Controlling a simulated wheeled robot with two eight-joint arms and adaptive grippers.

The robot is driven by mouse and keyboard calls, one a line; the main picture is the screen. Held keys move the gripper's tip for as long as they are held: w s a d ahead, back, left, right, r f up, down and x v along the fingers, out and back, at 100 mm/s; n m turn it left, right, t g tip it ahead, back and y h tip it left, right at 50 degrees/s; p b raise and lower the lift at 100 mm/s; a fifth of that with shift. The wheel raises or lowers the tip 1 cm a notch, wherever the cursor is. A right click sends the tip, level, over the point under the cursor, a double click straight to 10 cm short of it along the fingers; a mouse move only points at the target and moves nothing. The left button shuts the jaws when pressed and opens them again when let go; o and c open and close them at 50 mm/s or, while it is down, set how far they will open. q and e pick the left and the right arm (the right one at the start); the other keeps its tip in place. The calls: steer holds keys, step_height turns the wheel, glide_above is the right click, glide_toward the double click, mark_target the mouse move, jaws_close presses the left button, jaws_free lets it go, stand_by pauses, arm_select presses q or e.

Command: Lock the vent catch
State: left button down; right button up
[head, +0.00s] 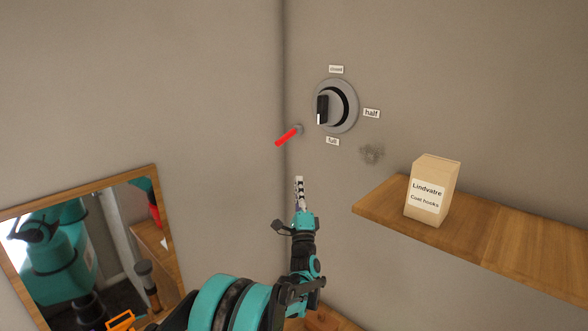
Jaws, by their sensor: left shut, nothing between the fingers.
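A round grey vent dial (351,118) with a black knob (322,108) is on the back wall. Labels around it read what looks like "closed" above, "half" (371,113) at the right and "full" (332,141) below. The knob's white mark is at its lower end, toward "full". A red lever (288,137) on a small grey pivot, apparently the catch, sticks out to the lower left of the dial, near the wall corner. My left gripper (299,182) is below the lever, pointing up, shut and empty, apart from lever and dial. My right gripper is not in view.
A wooden shelf (490,248) at the right carries a cardboard box labelled "Lindvatre Coat hooks" (433,180). A wood-framed mirror (80,185) at the lower left reflects my body. A dark smudge (371,154) marks the wall. The wall around the lever is clear.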

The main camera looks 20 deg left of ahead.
mark_target(286, 137)
arm_select(q)
steer(key=s+a+p+x, duration=0.1)
steer(key=a+p+x, duration=0.1)
steer(key=x, duration=1)
steer(key=shift+s+a+r, duration=0.15)
steer(key=shift+s+r, duration=0.1)
steer(key=shift+s, duration=0.1)
